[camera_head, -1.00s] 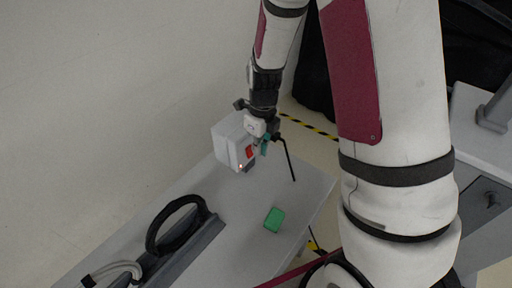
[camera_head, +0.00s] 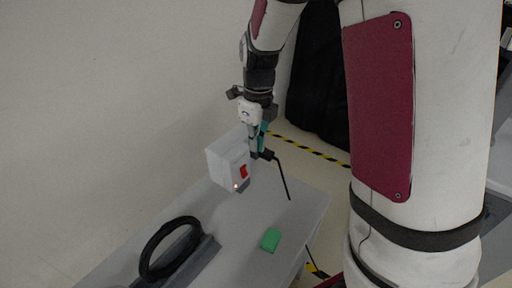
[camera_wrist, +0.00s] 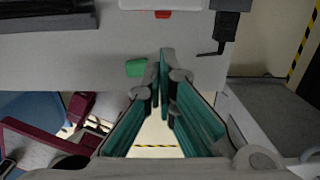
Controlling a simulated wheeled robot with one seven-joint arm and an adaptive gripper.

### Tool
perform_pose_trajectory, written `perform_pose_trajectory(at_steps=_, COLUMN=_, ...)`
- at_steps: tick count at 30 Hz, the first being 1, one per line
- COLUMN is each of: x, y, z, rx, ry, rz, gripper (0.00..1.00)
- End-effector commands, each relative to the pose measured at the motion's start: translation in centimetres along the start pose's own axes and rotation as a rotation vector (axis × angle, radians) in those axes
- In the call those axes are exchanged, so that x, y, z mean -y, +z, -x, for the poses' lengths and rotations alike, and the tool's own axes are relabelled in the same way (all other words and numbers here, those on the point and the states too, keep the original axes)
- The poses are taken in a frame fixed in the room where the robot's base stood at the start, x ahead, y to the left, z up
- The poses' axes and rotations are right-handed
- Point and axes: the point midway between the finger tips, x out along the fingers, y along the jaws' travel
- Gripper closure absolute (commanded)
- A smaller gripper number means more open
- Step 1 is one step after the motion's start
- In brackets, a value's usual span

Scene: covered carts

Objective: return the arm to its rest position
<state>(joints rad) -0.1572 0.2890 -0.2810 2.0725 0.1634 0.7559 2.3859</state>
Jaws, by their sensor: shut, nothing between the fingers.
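My gripper (camera_head: 256,153) hangs from my arm at the far end of the table, in front of the white box's right side in the head view. In the wrist view its teal-padded fingers (camera_wrist: 163,68) are together with nothing between them. The white box (camera_head: 226,162) has a red switch (camera_head: 243,171) on its face. The box's edge and red switch (camera_wrist: 163,14) show at the top of the wrist view. Whether the fingertips touch the box is unclear in the head view; in the wrist view they are apart from it.
The green block (camera_wrist: 136,67) lies left of the fingertips in the wrist view. A wall stands at left.

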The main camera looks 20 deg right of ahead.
Motion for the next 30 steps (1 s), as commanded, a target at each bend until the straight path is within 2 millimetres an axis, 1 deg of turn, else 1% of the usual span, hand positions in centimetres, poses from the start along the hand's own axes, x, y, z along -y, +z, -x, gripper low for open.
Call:
perform_pose_trajectory(at_steps=12, x=0.0, y=0.0, z=0.0, rx=0.001, ry=0.0, rz=0.003, gripper=1.0)
perform_pose_trajectory(at_steps=14, x=-0.1, y=-0.1, z=0.3, rx=0.006, ry=-0.001, rz=0.024, gripper=1.0)
perform_pose_trajectory(at_steps=16, x=-0.4, y=-0.3, z=1.2, rx=0.019, ry=-0.003, rz=0.084, gripper=1.0)
perform_pose_trajectory(at_steps=17, x=-0.6, y=-0.4, z=1.7, rx=0.027, ry=-0.005, rz=0.125, gripper=1.0)
perform_pose_trajectory(at_steps=20, x=-1.7, y=-1.1, z=4.0, rx=0.064, ry=-0.019, rz=0.321, gripper=1.0)
perform_pose_trajectory(at_steps=24, x=-3.5, y=-2.9, z=7.7, rx=0.113, ry=-0.067, rz=0.677, gripper=1.0)
perform_pose_trajectory(at_steps=30, x=-6.2, y=-5.8, z=12.1, rx=0.144, ry=-0.178, rz=1.195, gripper=1.0)
